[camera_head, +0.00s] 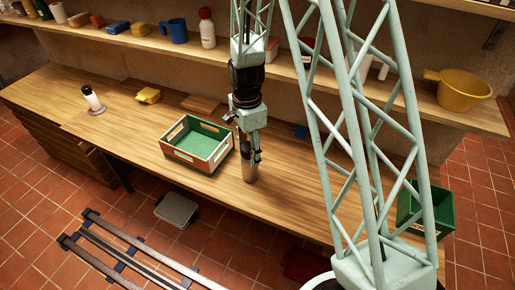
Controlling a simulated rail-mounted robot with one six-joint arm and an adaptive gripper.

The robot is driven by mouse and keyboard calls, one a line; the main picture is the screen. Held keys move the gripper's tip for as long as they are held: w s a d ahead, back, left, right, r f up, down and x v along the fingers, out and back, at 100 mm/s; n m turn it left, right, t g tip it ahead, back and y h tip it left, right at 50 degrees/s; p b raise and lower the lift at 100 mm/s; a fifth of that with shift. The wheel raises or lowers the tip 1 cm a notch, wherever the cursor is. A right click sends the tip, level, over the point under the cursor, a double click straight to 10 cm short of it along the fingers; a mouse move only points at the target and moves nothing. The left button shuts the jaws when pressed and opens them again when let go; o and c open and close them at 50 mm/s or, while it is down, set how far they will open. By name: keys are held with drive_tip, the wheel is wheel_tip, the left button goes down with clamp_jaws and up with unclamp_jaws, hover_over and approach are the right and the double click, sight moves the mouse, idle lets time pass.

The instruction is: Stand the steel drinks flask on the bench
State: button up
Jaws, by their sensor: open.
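The steel drinks flask (250,172) is a grey metal cylinder. It stands upright, as far as I can tell, on the wooden bench (300,190), just right of a green-lined crate. My gripper (249,156) points down at the flask's upper part, with its fingers around or beside it; I cannot tell whether they touch. The gripper is open. The top of the flask is partly hidden by the fingers.
The crate (165,151) stands close left of the flask. A shelf behind holds several things, including a yellow pan (461,91).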

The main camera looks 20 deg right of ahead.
drive_tip(key=shift+r, duration=0.1)
drive_tip(key=shift+s+r, duration=0.15)
drive_tip(key=shift+r, duration=0.7)
drive_tip(key=s+r+n+t, duration=0.1)
drive_tip(key=s+r+n, duration=0.45)
drive_tip(key=r, duration=0.85)
drive_tip(key=s+r+n+t, duration=0.1)
drive_tip(key=s+r+n, duration=0.2)
drive_tip(key=s+r, duration=0.85)
drive_tip(key=s+r+n+t, duration=0.1)
drive_tip(key=s+r+n, duration=0.3)
drive_tip(key=s+r, duration=0.3)
drive_tip(key=s+r+n+t, duration=0.1)
drive_tip(key=s+r+n, duration=0.3)
drive_tip(key=s+r, duration=0.3)
drive_tip(key=s, duration=0.5)
drive_tip(key=shift+r, duration=0.35)
drive_tip(key=shift+d, duration=0.1)
